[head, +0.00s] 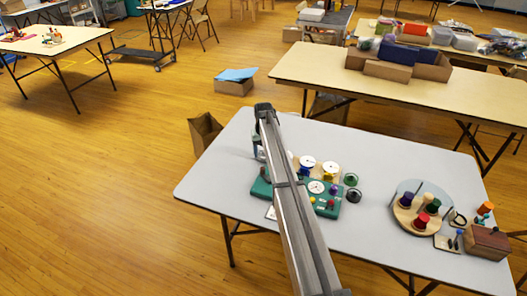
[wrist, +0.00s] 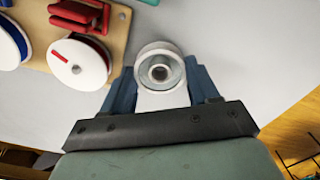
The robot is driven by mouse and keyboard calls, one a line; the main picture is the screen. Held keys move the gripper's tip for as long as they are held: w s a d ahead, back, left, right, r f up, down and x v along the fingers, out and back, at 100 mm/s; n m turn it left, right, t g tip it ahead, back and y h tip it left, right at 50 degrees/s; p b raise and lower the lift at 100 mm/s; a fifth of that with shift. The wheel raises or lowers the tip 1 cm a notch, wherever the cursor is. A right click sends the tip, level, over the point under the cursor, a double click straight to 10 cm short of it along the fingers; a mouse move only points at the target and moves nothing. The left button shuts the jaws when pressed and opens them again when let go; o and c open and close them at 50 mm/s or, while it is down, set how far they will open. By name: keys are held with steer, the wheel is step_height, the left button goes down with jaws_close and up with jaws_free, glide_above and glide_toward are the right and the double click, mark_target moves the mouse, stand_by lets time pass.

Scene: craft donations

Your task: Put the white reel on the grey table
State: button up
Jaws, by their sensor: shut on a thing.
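The white reel (wrist: 160,68) is in the wrist view, a round pale rim with a grey ringed face and a dark centre hole. My gripper (wrist: 162,82) has its blue fingers on both sides of it and is shut on it. The grey table (wrist: 210,30) lies under the reel. I cannot tell whether the reel touches it. In the head view the grey table (head: 235,185) spans the middle and right. My arm reaches over its left part there and hides the reel and most of my gripper.
A wooden board (wrist: 118,38) with white-faced, blue and red pieces is just left of the reel. Beside my arm stand a teal board (head: 325,210) and dark green reels (head: 352,195). A round tray (head: 405,222) with coloured spools is at the right. Table between is clear.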

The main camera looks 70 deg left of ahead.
steer(key=shift+f, duration=0.5)
steer(key=o, duration=0.9)
steer(key=shift+o, duration=0.2)
step_height(320, 180, up, 8)
steer(key=shift+f, duration=0.25)
stand_by(0.4)
stand_by(0.8)
